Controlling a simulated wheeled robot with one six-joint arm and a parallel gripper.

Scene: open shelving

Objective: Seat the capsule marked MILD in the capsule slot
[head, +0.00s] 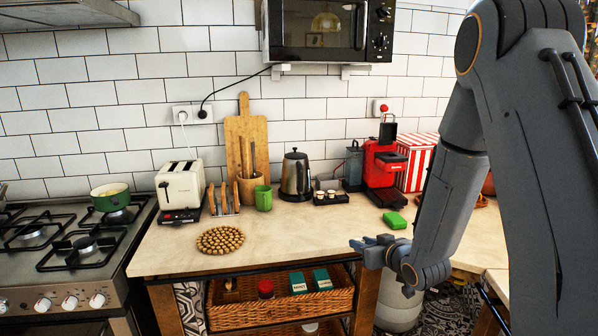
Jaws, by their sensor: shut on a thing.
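The red coffee machine (378,164) stands at the back right of the counter, with a black part raised at its top. Its capsule slot cannot be made out from here. A small black tray (331,201) left of the machine holds a few small pale-topped items, perhaps capsules; no MILD marking is readable. My gripper (356,243) is low over the counter's front edge, in front of the machine and pointing left. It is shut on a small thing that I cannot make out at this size.
A green sponge (395,220) lies between my gripper and the machine. A kettle (296,177), green cup (264,198), toaster (180,185) and round trivet (220,240) stand farther left. A wicker basket (280,308) is below. The counter's middle is clear.

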